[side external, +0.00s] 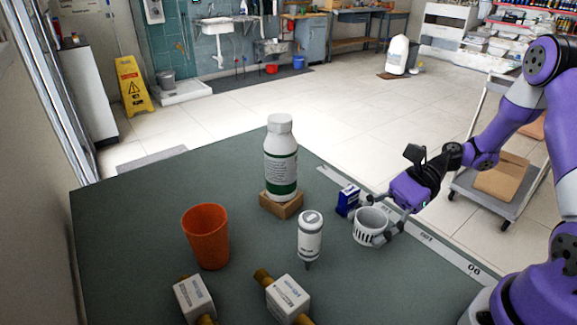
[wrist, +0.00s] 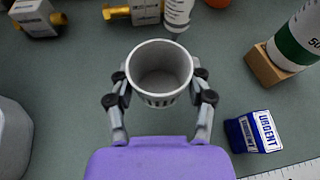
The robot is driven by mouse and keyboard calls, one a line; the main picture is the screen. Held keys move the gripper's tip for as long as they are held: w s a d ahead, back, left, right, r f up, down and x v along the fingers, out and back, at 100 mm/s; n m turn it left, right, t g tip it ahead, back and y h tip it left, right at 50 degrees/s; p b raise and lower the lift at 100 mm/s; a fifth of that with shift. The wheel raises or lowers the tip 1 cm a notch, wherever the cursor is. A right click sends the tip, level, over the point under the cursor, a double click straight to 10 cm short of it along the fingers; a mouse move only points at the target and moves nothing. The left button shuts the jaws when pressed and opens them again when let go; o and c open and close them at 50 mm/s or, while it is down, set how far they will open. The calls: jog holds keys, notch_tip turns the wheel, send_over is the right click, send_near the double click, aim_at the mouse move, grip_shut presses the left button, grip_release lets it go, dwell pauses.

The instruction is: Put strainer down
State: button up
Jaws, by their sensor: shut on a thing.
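The strainer is a small white cup with slots in its lower wall (side external: 370,226). It is upright, with its open mouth up, near the right edge of the table in the side external view. My gripper (side external: 388,218) is shut on the strainer, one finger on each side of it. In the wrist view the strainer (wrist: 160,72) sits between the two fingertips of my gripper (wrist: 160,85). I cannot tell whether its base touches the table.
A blue box (side external: 347,200) stands close beside the strainer. A white dropper bottle (side external: 310,235), an orange cup (side external: 206,236) and a large white bottle (side external: 281,160) on a wooden block (side external: 281,204) stand further left. Two boxed brass fittings (side external: 288,298) lie in front. A ruler strip (side external: 427,240) runs along the edge.

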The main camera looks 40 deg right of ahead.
jog(key=shift+t, duration=0.3)
jog(key=r, duration=0.2)
jog(key=w+r, duration=0.1)
jog(key=r, duration=0.1)
jog(key=w+d+f+m+t+h, duration=0.1)
jog(key=w+d+m+t, duration=0.15)
jog(key=w, duration=0.35)
jog(key=w+d+f+m+t+h, duration=0.1)
jog(key=w+m+t+h, duration=0.1)
jog(key=w+m+t, duration=0.3)
notch_tip(320, 180, up, 2)
jog(key=r+m+t+h, duration=0.1)
jog(key=m+t+h, duration=0.1)
jog(key=m+h, duration=0.2)
send_over(314, 177)
notch_tip(314, 177, down, 10)
jog(key=shift+r, duration=0.25)
jog(key=shift+f, duration=0.25)
jog(key=shift+f, duration=0.1)
jog(key=o, duration=0.9)
jog(key=shift+c, duration=0.2)
